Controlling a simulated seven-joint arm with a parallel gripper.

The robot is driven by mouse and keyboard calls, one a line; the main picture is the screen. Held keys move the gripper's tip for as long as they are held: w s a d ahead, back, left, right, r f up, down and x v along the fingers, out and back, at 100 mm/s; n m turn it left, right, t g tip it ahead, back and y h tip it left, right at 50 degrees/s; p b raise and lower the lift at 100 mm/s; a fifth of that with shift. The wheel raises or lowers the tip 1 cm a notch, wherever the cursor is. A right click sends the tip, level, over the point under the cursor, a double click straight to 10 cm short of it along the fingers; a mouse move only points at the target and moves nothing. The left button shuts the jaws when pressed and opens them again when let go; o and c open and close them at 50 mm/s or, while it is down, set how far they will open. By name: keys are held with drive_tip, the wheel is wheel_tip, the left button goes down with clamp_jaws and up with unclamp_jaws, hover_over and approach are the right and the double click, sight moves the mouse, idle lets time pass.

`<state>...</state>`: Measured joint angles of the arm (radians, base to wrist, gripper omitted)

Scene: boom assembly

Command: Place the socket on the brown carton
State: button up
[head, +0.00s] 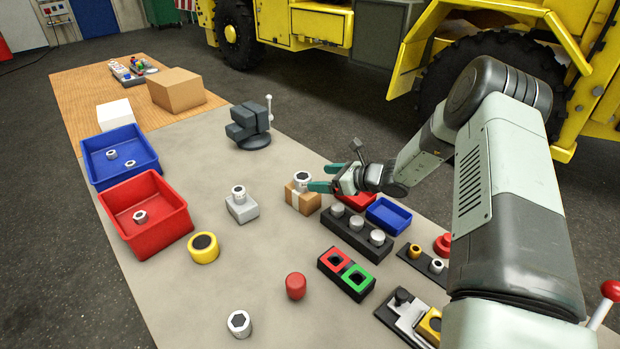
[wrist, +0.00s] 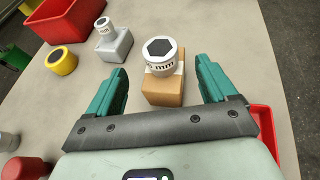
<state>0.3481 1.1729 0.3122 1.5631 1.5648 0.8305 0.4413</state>
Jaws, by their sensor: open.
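A silver-white socket (head: 302,177) with a dark hexagonal opening stands upright on top of a small brown carton (head: 303,202) with a pale tape strip, in the middle of the table. In the wrist view the socket (wrist: 161,66) rests on the carton (wrist: 163,93), between and beyond the green fingers. My gripper (head: 321,178) is open and empty, just right of the socket at about its height. The fingers look apart from the socket, and clear space shows on both sides of it in the wrist view.
Right of the carton are a red tray, a blue tray (head: 389,215) and a dark block with silver pegs (head: 356,235). Left are a grey block with a smaller socket (head: 241,208), a yellow ring (head: 204,248) and red and blue bins. A larger carton (head: 177,89) stands far back.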

drive_tip(key=v, duration=0.3)
drive_tip(key=shift+s+d+r, duration=0.15)
drive_tip(key=shift+s+d, duration=0.05)
drive_tip(key=shift+d, duration=0.1)
